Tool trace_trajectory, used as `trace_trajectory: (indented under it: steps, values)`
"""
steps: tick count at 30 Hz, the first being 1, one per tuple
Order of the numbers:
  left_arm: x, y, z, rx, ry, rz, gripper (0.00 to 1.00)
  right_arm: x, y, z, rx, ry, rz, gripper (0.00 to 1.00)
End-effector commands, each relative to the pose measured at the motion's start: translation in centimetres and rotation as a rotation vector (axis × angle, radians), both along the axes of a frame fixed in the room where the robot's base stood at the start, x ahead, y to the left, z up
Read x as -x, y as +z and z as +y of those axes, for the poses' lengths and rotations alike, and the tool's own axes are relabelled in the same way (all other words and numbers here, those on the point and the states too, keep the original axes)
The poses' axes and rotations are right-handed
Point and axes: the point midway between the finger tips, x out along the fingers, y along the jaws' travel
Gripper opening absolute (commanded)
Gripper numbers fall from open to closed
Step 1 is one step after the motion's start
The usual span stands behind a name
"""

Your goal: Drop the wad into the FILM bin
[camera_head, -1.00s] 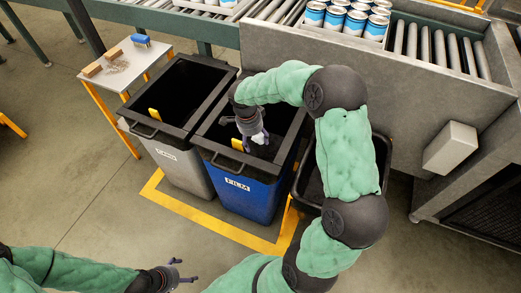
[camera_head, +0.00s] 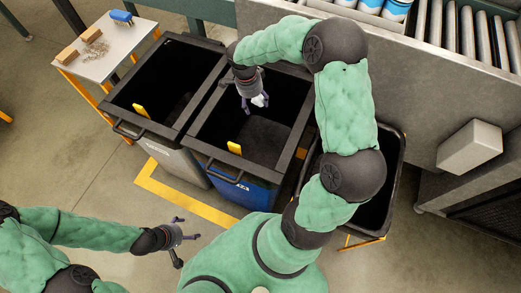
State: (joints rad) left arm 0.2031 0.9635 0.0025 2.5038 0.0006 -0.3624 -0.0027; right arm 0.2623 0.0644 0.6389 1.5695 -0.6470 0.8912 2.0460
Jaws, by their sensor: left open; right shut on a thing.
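The FILM bin (camera_head: 240,188) is blue with a black rim and stands in the middle of the view, its label partly cut by the steep angle. My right gripper (camera_head: 259,103) hangs over the bin's open top, towards its back left part. It is shut on a small whitish wad (camera_head: 260,100), partly hidden by the fingers. My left gripper (camera_head: 178,236) is open and empty, low in front of the bins and apart from them.
A grey bin (camera_head: 175,160) with a black rim stands left of the FILM bin. A black tub (camera_head: 392,165) stands to the right, partly behind my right arm. A small table (camera_head: 110,48) holds a brush and wooden blocks. A roller conveyor (camera_head: 465,35) with cans runs behind.

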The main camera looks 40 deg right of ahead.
Motion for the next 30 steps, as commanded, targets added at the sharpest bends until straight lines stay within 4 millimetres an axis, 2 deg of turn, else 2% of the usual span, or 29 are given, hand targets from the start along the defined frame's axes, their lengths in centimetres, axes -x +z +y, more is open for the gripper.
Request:
trace_trajectory:
  steps: [3,9,19,20,21,23,30]
  values:
    - [0.0,-1.0,0.0,0.000,0.000,0.000,0.84,0.0,-1.7,0.0,0.000,0.001,0.001,0.52]
    - [0.0,-2.0,0.0,0.000,0.000,0.000,0.84,0.0,-3.5,0.0,0.000,0.002,0.001,0.52]
    - [0.0,-2.0,0.0,0.000,-0.001,-0.001,0.84,0.0,-3.8,0.0,0.000,0.001,0.000,0.52]
    - [0.0,-2.0,0.0,0.000,-0.001,-0.001,0.84,0.0,-3.8,0.0,0.000,0.001,0.000,0.69]
    - [0.0,-2.0,0.0,0.000,-0.001,-0.001,0.84,0.0,-3.8,0.0,0.000,0.001,-0.001,0.81]
    - [0.0,-2.0,0.0,0.000,-0.001,-0.001,0.84,0.0,-3.8,0.0,0.000,0.001,-0.001,0.94]
    - [0.0,-2.0,0.0,0.000,-0.001,-0.001,0.84,0.0,-3.8,0.0,0.000,0.001,-0.001,0.94]
